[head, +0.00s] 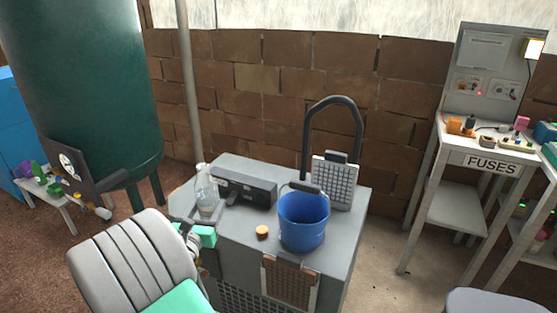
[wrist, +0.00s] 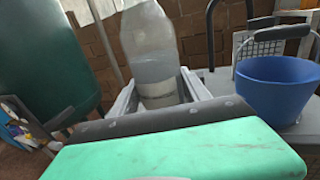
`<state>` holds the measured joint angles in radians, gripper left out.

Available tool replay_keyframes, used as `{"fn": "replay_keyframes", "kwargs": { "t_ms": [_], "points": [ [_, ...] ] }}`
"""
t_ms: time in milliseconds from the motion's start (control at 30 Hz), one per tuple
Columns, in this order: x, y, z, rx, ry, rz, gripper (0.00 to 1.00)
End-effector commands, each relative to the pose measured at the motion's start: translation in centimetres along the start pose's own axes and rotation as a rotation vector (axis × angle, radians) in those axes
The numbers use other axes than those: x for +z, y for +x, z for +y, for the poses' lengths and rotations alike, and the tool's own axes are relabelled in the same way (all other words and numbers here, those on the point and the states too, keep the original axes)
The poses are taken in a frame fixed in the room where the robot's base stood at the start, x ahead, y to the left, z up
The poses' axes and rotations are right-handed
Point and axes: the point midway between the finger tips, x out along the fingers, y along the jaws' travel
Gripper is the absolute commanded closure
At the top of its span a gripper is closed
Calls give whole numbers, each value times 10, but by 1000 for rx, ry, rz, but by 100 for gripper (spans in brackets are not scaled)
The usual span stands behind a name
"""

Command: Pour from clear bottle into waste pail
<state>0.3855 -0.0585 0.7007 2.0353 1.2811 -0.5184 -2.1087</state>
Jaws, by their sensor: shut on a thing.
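The clear bottle (head: 206,188) is upright at the left of the grey unit's top, and it also shows in the wrist view (wrist: 149,45). It has no cap on in the head view. My gripper (wrist: 158,90) is shut on the lower part of the bottle, one finger on each side. I cannot tell whether the bottle's base touches the top. The blue waste pail (head: 303,224) stands to the right on the same top, apart from the bottle, with its dark grip raised over the rim. It also shows at the right of the wrist view (wrist: 275,90).
A small orange cap (head: 262,232) lies left of the pail. A dark box (head: 245,190) stands between bottle and pail, towards the back. A black curved pipe (head: 333,103) and a grey grid panel (head: 335,182) rise behind the pail. A big green tank (head: 85,85) stands left.

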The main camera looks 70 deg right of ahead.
Motion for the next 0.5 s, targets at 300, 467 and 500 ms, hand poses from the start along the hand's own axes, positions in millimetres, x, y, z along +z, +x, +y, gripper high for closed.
{"fn": "replay_keyframes", "kwargs": {
  "t_ms": [300,467,500],
  "points": [
    [47,55,-186,-392,-5,2,77],
    [47,56,-228,-472,-5,0,77],
    [46,56,-232,-479,-4,-1,77]
  ]
}}
